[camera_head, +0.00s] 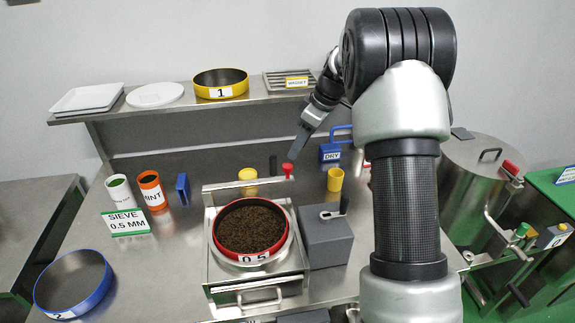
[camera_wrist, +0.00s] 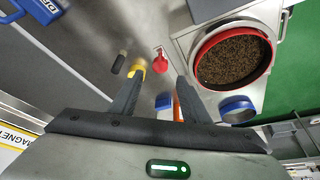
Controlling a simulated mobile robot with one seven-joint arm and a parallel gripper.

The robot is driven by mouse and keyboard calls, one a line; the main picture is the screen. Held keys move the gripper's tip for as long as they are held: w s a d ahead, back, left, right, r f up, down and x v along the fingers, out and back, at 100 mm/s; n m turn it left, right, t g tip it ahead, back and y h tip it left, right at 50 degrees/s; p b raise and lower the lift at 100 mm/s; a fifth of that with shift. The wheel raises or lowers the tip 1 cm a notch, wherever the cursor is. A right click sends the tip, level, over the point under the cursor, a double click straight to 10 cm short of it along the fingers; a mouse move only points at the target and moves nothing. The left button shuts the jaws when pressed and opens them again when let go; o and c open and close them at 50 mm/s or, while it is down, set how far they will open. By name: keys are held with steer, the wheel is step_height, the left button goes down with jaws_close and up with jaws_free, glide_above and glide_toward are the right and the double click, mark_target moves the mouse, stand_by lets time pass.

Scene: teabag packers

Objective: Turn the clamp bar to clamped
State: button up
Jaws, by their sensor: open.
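The clamp bar (camera_head: 240,183) is a thin grey metal bar behind the red-rimmed sieve (camera_head: 222,212) in the head view. It runs roughly level from left to right. A red knob (camera_head: 288,170) stands at its right end. My gripper (camera_head: 297,152) is open and empty, just above and beside this knob. In the wrist view the red knob (camera_wrist: 161,62) appears between and slightly beyond the tips of my open gripper (camera_wrist: 160,76). I cannot tell its exact distance from the fingers. The sieve (camera_wrist: 264,68) holds dark tea and shows at upper right there.
Yellow cups (camera_head: 334,180), a blue DRY holder (camera_head: 331,152) and a shelf (camera_head: 140,108) surround the area. A steel drum (camera_head: 490,180) is at right. The table front left holds a blue sieve (camera_head: 45,302).

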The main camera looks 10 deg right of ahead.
mark_target(289, 164)
steer(key=p+x, duration=0.1)
steer(key=x, duration=0.9)
steer(key=shift+s, duration=0.1)
steer(key=shift+c, duration=0.3)
jaws_close()
